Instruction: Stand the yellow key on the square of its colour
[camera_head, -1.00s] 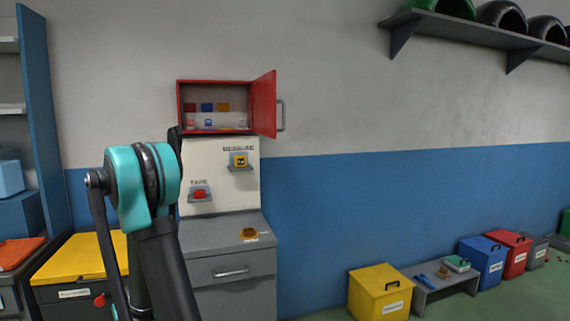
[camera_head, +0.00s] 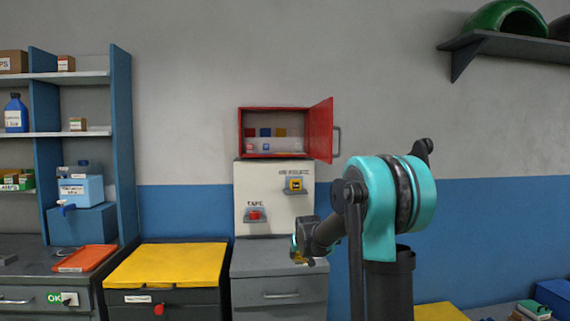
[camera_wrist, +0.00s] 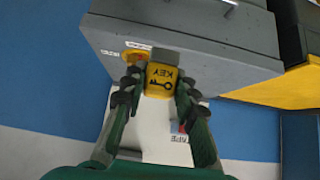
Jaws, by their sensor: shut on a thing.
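A yellow block marked KEY (camera_wrist: 161,80) is between the two fingers of my gripper (camera_wrist: 159,88) in the wrist view. My gripper is shut on it, just over the grey drawer unit. In the head view my gripper (camera_head: 302,252) is at the right side of that unit, and the key is mostly hidden. The open red cabinet (camera_head: 241,131) on the wall has a red, a blue and a yellow-orange square (camera_head: 281,132) on its back. A small red and a small blue item stand below the first two; the place below the yellow-orange square looks empty.
The cabinet door (camera_head: 321,130) stands open to the right. Below it, a white panel (camera_head: 262,190) holds a red TAPE item (camera_head: 254,215) and a yellow MEASURE item (camera_head: 295,184). A flat orange patch (camera_wrist: 133,55) lies on the grey unit top (camera_wrist: 225,64).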

